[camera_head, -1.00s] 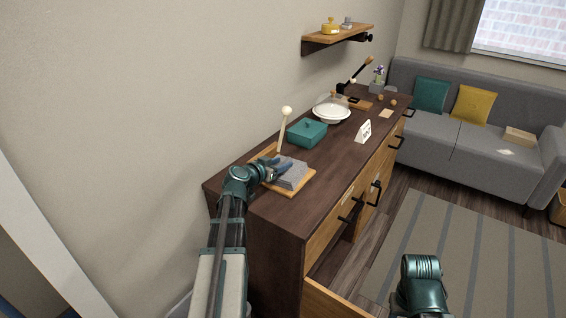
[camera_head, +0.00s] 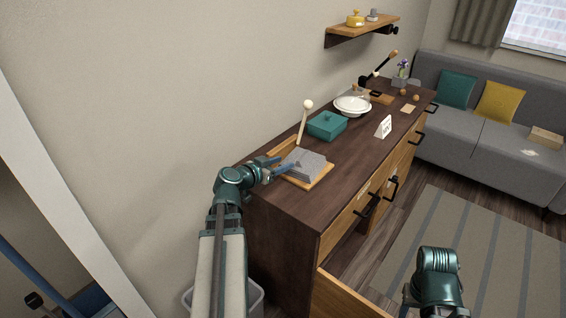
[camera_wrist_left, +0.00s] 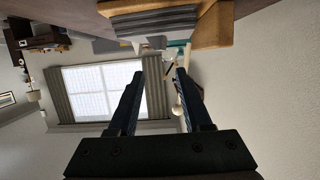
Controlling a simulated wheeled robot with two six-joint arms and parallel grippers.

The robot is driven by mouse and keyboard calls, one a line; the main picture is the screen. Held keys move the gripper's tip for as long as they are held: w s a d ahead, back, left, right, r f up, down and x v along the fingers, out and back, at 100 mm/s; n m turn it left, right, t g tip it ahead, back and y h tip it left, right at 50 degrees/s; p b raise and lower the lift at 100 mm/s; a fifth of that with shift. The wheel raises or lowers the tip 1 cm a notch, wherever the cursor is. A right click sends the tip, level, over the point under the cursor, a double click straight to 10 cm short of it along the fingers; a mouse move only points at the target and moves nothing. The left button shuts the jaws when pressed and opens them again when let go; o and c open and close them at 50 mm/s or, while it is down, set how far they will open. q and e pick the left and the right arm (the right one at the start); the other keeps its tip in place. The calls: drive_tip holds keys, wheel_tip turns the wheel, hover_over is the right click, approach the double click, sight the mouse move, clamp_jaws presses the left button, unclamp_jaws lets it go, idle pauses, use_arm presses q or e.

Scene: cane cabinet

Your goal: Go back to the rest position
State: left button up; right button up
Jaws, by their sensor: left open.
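My left gripper (camera_head: 279,164) is open at the near left end of the dark cabinet (camera_head: 345,172), close to a stack of grey squares (camera_head: 308,165) on a wooden tray (camera_head: 322,181). Its two fingers (camera_wrist_left: 158,82) show apart with nothing between them in the left wrist view. The grey stack (camera_wrist_left: 155,22) also shows there at the top, above the fingers. My right arm (camera_head: 438,278) shows at the bottom right of the head view; its gripper is not visible.
A teal box (camera_head: 327,125), a white dish (camera_head: 352,106), a white sign (camera_head: 384,126) and a round-headed stick (camera_head: 304,122) are on the cabinet. A drawer (camera_head: 345,297) stands out at the cabinet's front. A bin (camera_head: 256,295) is below my left arm. A striped rug (camera_head: 480,250) lies right.

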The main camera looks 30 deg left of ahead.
use_arm(q)
drive_tip(key=d+f+g+h, duration=0.1)
drive_tip(key=d, duration=0.4)
drive_tip(key=w+d+f+m+g+h+p, duration=0.1)
drive_tip(key=d, duration=0.3)
drive_tip(key=d+f+m+g+h+p, duration=0.1)
drive_tip(key=d+g, duration=0.1)
drive_tip(key=d, duration=0.3)
drive_tip(key=shift+w+d+h, duration=0.2)
drive_tip(key=shift+d+h, duration=0.1)
drive_tip(key=shift+d, duration=0.05)
drive_tip(key=s+d+f+m+g+y+p, duration=0.1)
drive_tip(key=s+d+f+g+p, duration=0.25)
drive_tip(key=d, duration=0.65)
drive_tip(key=s+d+f+m+g, duration=0.1)
drive_tip(key=s+d+f+g, duration=0.1)
drive_tip(key=s+d+g, duration=0.6)
drive_tip(key=s+d+n+y+p, duration=0.1)
drive_tip(key=s+d+y+p, duration=0.1)
drive_tip(key=s+d+y, duration=0.3)
drive_tip(key=shift+s+d+r, duration=0.15)
drive_tip(key=shift+s+r, duration=0.1)
drive_tip(key=shift+s, duration=0.15)
drive_tip(key=shift+t, duration=0.35)
